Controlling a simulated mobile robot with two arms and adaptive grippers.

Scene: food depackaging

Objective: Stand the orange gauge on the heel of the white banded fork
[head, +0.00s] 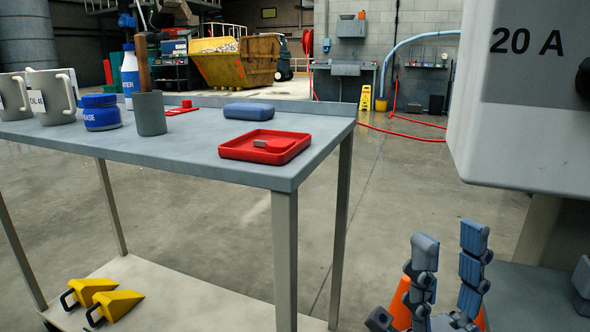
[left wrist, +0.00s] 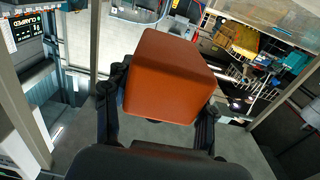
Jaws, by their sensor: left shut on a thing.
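A blocky orange-brown piece, which looks like the orange gauge (left wrist: 172,78), fills the middle of the left wrist view. My left gripper (left wrist: 158,112) is shut on it, with a dark finger on each side. The left gripper does not show in the head view. My right gripper (head: 450,250) is at the lower right of the head view, its blue-padded fingers upright and apart with nothing between the tips. I cannot make out the white banded fork for certain in either view.
A grey table (head: 200,165) carries a red tray (head: 238,148), a blue block (head: 248,111), a grey cup (head: 150,114) and jugs. Yellow chocks (head: 115,304) lie on its lower shelf. A grey "20 A" cabinet (head: 520,120) hangs at right. An orange cone-like thing (head: 401,311) stands behind my right fingers.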

